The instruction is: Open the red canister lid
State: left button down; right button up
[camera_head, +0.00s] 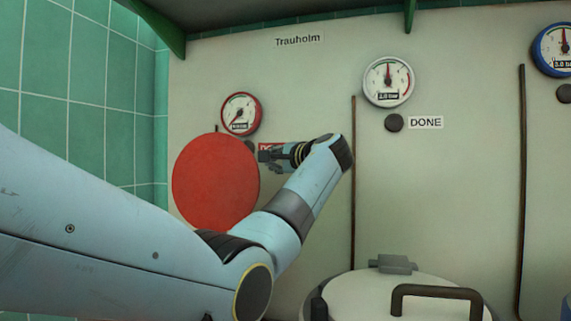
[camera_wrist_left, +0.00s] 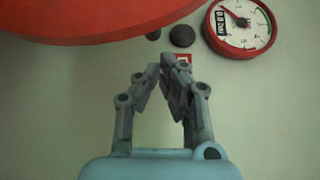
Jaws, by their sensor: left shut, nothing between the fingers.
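The red lid (camera_head: 215,182) shows as a large upright disc in front of the back wall, left of my left gripper. In the left wrist view the red lid (camera_wrist_left: 90,22) fills the top left, with its rim curving above the fingers. My left gripper (camera_head: 264,155) is beside the disc's right edge in the head view. In the wrist view its fingers (camera_wrist_left: 162,68) lean together, shut and empty, below the rim and apart from it. The red canister's body is hidden, with my left arm across that area. My right gripper is not in view.
A red-rimmed gauge (camera_head: 240,113) is on the wall above the disc. A white gauge (camera_head: 388,81) and a dark button (camera_head: 394,123) beside a DONE label (camera_head: 425,122) are to the right. A white canister lid (camera_head: 365,295) with a black handle sits at the bottom right.

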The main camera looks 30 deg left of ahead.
aim_at(254, 161)
pick_arm(q)
jog(key=shift+s+d+r, duration=0.1)
jog(key=shift+s, duration=0.8)
jog(key=shift+s+d+r, duration=0.1)
jog(key=shift+s, duration=0.8)
jog(key=s, duration=0.2)
jog(key=s+d+n+y, duration=0.1)
jog(key=s, duration=0.1)
jog(key=s+d+n+p, duration=0.1)
jog(key=s, duration=0.1)
jog(key=shift+t+y, duration=0.3)
jog(key=shift+s+d+f, duration=0.1)
jog(key=shift+s+f, duration=0.05)
jog(key=shift+s, duration=0.25)
jog(key=shift+f, duration=0.1)
